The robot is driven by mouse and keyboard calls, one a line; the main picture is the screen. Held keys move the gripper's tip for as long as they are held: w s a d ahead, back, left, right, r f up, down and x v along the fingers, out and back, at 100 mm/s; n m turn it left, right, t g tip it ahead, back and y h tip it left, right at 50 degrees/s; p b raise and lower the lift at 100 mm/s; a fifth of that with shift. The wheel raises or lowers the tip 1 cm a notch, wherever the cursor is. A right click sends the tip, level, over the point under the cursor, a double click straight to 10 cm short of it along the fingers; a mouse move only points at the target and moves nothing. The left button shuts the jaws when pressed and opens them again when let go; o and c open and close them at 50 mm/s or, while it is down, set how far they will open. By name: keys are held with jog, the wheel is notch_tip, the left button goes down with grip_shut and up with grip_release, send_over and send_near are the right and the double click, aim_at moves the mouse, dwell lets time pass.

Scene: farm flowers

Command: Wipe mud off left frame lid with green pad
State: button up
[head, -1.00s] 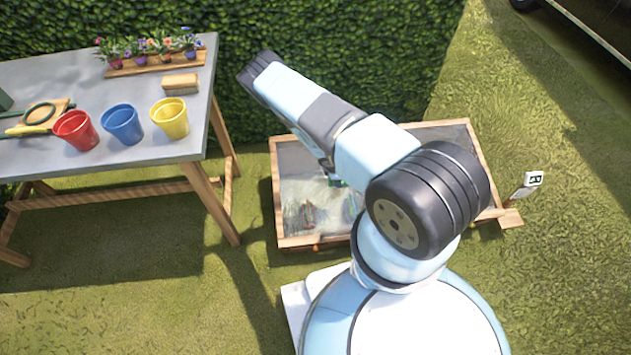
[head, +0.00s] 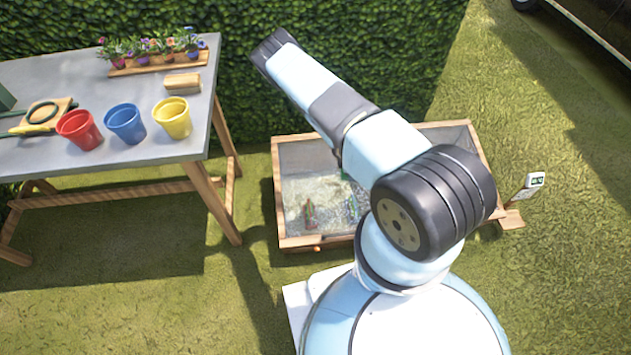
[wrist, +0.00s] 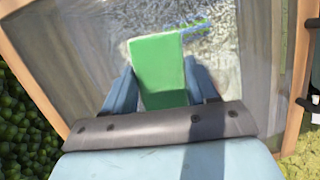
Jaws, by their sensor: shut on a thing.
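The cold frame's wood-edged glass lid (head: 290,156) lies behind my arm in the head view. Its glass has pale, cloudy smears (head: 318,190) across the middle. In the wrist view the lid's wooden edge (wrist: 35,75) runs down the left, with grey, streaky glass inside it. My gripper (wrist: 163,88) is shut on the green pad (wrist: 158,65), which sits between the two blue fingers over the glass. I cannot tell whether the pad touches the glass. In the head view my arm hides most of the gripper and the lid's right part.
A grey-topped table (head: 60,165) stands at the left with red (head: 79,129), blue (head: 125,123) and yellow (head: 172,117) pots, a brush (head: 182,83) and a flower tray (head: 158,66). A small white sign (head: 534,181) stands right of the frame. A hedge (head: 330,60) closes the back.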

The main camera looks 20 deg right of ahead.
jog(key=shift+r, duration=1.5)
jog(key=shift+w, duration=0.1)
